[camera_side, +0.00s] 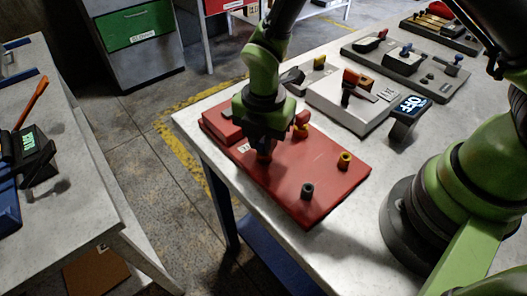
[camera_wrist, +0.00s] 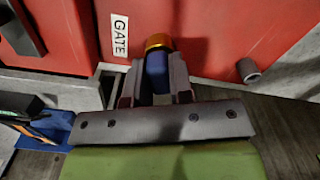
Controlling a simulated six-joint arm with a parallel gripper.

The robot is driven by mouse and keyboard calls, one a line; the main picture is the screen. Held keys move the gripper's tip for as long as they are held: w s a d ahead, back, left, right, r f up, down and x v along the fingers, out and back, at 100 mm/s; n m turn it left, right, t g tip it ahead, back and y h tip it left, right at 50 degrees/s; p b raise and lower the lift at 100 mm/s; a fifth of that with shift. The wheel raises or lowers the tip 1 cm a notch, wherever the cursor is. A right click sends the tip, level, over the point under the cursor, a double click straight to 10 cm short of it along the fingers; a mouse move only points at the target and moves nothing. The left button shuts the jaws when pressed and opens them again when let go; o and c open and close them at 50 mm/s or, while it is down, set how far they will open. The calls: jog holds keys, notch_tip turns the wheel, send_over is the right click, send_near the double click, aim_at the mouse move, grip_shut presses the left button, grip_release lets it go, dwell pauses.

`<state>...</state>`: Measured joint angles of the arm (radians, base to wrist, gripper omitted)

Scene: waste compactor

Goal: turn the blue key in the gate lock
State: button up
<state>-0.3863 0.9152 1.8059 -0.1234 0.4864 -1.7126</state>
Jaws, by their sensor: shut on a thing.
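The blue key (camera_wrist: 157,75) shows in the wrist view between my two fingers, at the gold ring of the gate lock (camera_wrist: 158,42). My gripper (camera_wrist: 155,84) is shut on the key. The white GATE label (camera_wrist: 119,33) is just left of the lock on the red panel (camera_wrist: 215,30). In the side view my gripper (camera_side: 263,153) points down at the left part of the red panel (camera_side: 290,190). There my gripper hides the key and the gate lock. How far the key is turned cannot be told.
The panel also carries a dark peg (camera_side: 307,191), a yellow-ringed fitting (camera_side: 345,160) and a red-and-yellow knob (camera_side: 302,120) close to my gripper's right. Bare table lies right of the panel.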

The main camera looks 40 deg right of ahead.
jog(key=n, duration=0.4)
jog(key=shift+n, duration=0.3)
jog(key=shift+n, duration=2.3)
jog(key=shift+n, duration=2)
jog(key=shift+f, duration=0.1)
